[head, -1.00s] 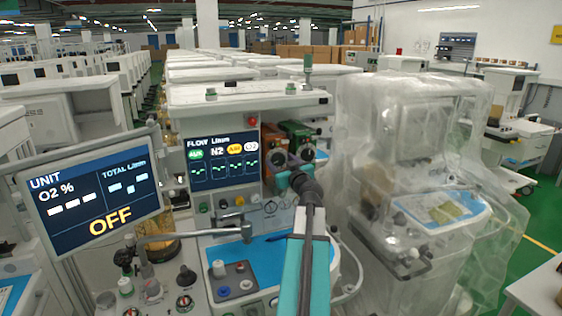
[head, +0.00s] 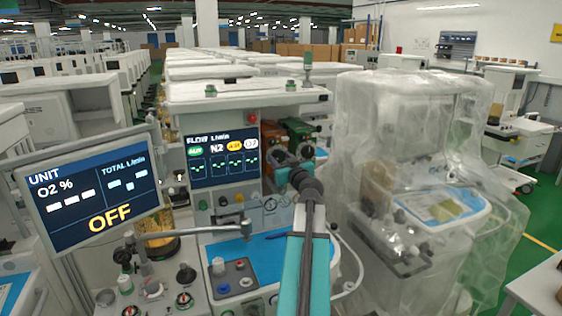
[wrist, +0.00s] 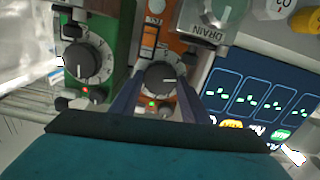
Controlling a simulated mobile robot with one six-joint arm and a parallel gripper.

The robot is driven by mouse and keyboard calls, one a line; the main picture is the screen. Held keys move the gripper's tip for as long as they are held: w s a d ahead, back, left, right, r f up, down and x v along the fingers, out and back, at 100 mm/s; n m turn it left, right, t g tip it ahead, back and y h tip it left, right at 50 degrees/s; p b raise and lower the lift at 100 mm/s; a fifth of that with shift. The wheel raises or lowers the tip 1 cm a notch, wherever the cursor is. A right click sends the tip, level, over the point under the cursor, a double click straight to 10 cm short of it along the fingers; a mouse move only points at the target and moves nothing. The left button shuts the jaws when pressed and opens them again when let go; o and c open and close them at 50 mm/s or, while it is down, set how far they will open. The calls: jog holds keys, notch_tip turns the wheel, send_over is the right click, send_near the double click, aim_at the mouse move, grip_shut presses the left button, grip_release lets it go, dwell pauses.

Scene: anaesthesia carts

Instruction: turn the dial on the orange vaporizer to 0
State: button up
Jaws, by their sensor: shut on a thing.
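The orange vaporizer (head: 268,132) stands on the anaesthesia machine, right of its flow screen. In the wrist view the orange vaporizer (wrist: 172,45) is in the upper middle, with its dark round dial (wrist: 160,76) and pale scale ring facing me. My gripper (wrist: 160,98) has one dark finger on each side of this dial and is shut on it. I cannot read which number the dial points to. A small green light shows below the dial. In the head view my gripper (head: 283,166) is at the front of the vaporizer and hides its dial.
A green vaporizer (wrist: 105,38) with a similar dial and a red light stands close left in the wrist view. The flow screen (wrist: 255,100) and a drain knob (wrist: 214,10) are close right. A plastic-covered machine (head: 410,150) stands to the right in the head view.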

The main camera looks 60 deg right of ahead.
jog(key=shift+f+m, duration=0.1)
jog(key=shift+m, duration=0.2)
jog(key=m+b, duration=0.2)
jog(key=shift+s+d+b, duration=0.1)
jog(key=shift+b, duration=0.3)
jog(key=m+b, duration=0.2)
jog(key=m, duration=0.1)
jog(key=shift+b, duration=0.4)
jog(key=m+b, duration=0.2)
jog(key=m, duration=0.3)
jog(key=shift+d+m+t, duration=0.1)
jog(key=shift+m+t, duration=0.2)
jog(key=m, duration=0.3)
jog(key=shift+s+m, duration=0.1)
jog(key=shift+m, duration=0.2)
jog(key=shift+f+m+y, duration=0.1)
jog(key=shift+m+y, duration=0.2)
jog(key=shift+m, duration=1.6)
jog(key=o, duration=1.1)
jog(key=shift+c, duration=0.2)
